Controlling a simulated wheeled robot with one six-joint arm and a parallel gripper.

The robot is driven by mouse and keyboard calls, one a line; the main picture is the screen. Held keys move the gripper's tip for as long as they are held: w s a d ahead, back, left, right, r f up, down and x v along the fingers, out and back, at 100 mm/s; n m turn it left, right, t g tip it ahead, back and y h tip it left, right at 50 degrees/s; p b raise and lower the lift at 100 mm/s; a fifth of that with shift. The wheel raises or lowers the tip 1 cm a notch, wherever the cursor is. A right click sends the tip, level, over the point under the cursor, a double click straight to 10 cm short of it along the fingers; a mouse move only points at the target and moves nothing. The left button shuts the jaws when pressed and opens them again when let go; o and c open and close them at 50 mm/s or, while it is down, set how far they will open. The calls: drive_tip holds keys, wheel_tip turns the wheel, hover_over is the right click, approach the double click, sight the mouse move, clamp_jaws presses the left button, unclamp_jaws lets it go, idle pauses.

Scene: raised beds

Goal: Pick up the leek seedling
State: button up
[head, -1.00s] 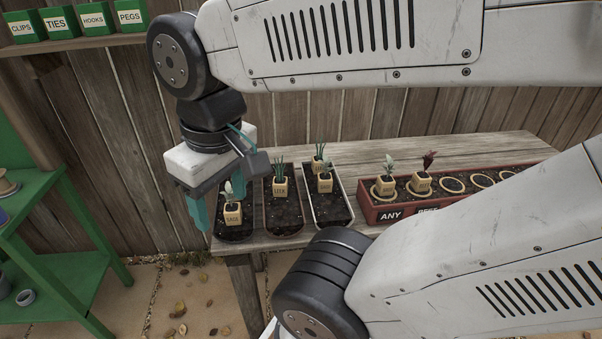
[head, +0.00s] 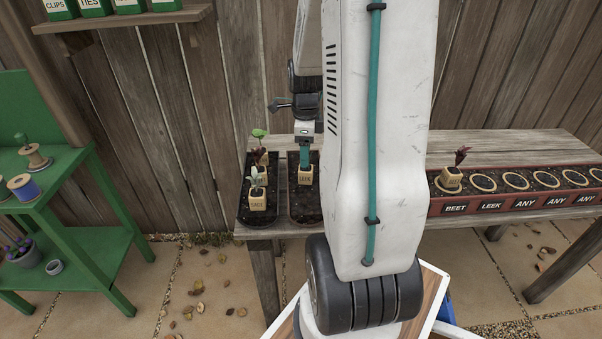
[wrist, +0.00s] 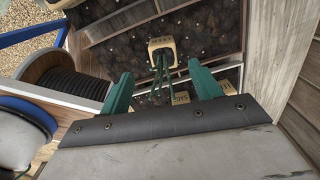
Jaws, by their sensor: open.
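The leek seedling, a tan block (head: 305,176) marked LEEK, stands in the dark soil of a tray left of my arm in the head view. In the wrist view its block (wrist: 161,50) shows just beyond the fingertips, with thin green leaves pointing toward the camera between the fingers. My gripper (head: 305,156) points down right above the block, its teal fingers seen edge-on in the head view. In the wrist view my gripper (wrist: 161,72) is open, one finger on each side of the leaves. Whether the fingers touch the plant cannot be told.
The tray to the left holds a sage block (head: 258,199) and other seedlings close by. A red planter (head: 520,203) with ringed holes and a beet seedling (head: 451,178) stands right. A green shelf stand (head: 70,225) is at left. My arm hides the table's middle.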

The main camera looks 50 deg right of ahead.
sight(306, 171)
drive_tip(key=f, duration=0.8)
drive_tip(key=shift+d+f, duration=0.15)
drive_tip(key=shift+d, duration=0.15)
drive_tip(key=c, duration=1.1)
